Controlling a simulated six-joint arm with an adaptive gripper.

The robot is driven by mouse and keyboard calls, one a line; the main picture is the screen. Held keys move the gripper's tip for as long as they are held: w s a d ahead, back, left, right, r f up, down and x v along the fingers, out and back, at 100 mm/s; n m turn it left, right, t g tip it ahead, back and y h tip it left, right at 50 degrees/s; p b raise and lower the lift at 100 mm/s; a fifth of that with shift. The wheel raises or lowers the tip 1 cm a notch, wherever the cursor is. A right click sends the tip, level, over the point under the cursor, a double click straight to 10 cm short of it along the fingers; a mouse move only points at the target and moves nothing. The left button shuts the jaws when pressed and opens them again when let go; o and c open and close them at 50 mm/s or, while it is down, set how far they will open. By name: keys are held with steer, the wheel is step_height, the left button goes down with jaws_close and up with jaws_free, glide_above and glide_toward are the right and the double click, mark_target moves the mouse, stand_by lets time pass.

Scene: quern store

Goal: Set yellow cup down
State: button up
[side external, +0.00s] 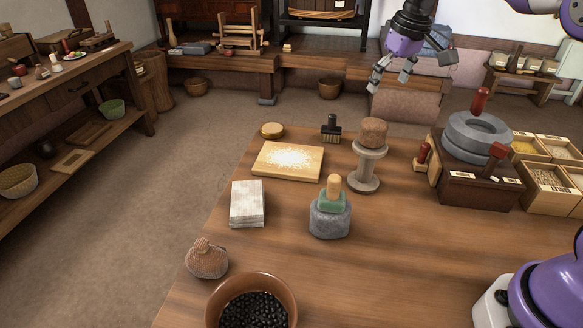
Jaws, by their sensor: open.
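I cannot make out a yellow cup in this view. My gripper (405,76) is open and empty, high above the far edge of the table (400,270), with its fingers spread and pointing down. A low, round, yellowish-brown piece (272,130) lies at the table's far left corner; it looks like a small tin or lid. A grey pedestal (365,170) with a brown block (374,131) on top stands below my gripper in the picture. My gripper touches none of these.
A quern (470,142) and grain boxes (552,190) fill the right. The front middle is clear.

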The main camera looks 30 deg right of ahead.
steer(key=s+a+r+t, duration=0.1)
steer(key=s+a+r, duration=0.3)
steer(key=s+a, duration=0.15)
steer(key=s+a+f+t, duration=0.1)
steer(key=s+a+f, duration=0.1)
steer(key=s, duration=0.5)
steer(key=s+a+f+t, duration=0.1)
steer(key=s+a+f, duration=0.1)
steer(key=s, duration=0.6)
steer(key=shift+s+a+f, duration=0.2)
steer(key=shift+a, duration=0.35)
